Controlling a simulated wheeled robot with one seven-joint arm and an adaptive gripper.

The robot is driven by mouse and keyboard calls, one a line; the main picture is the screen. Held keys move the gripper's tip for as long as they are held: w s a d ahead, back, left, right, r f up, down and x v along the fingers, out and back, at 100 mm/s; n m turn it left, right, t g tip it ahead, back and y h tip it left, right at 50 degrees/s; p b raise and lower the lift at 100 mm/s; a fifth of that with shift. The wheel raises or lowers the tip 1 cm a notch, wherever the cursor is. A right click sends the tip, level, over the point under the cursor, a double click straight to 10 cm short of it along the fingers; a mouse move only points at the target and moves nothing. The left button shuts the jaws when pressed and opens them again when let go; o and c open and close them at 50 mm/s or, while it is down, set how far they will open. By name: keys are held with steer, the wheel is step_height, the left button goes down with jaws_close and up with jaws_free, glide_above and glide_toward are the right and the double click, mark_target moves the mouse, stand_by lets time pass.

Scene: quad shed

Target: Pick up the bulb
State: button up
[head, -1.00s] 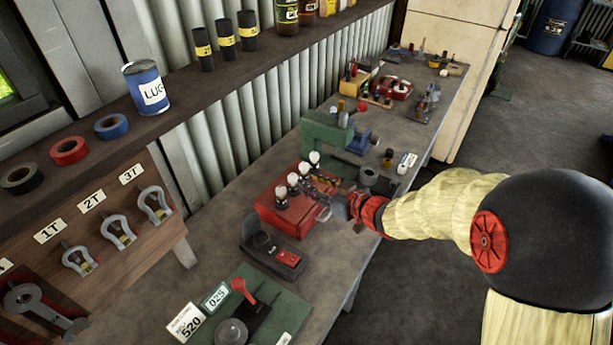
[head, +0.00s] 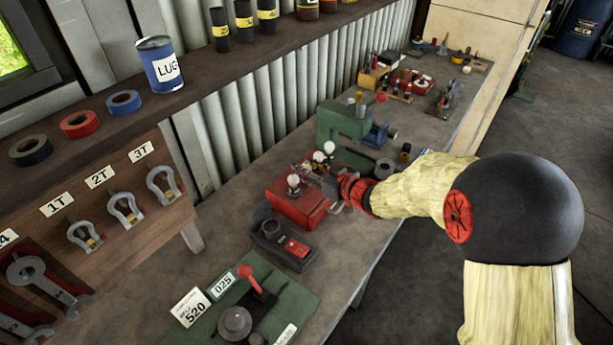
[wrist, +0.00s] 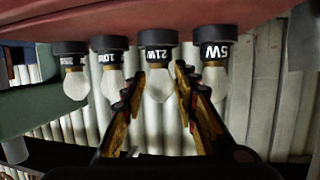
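My gripper (wrist: 158,82) is open, with one finger on each side of the 21W bulb (wrist: 158,88) and small gaps showing beside the glass. The 5W bulb (wrist: 215,82) is right of the fingers, and two more bulbs (wrist: 110,86) are to the left. In the head view, my gripper (head: 322,180) is among the bulbs (head: 294,181) and hides part of the row.
A black device with a red panel (head: 285,245) sits in front of the box. A green machine (head: 340,122) stands behind it. A green mat (head: 300,295) with a red-handled tool lies nearer. A shelf (head: 200,88) with cans and tape runs along the wall.

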steer(key=shift+c, duration=0.5)
jaws_close()
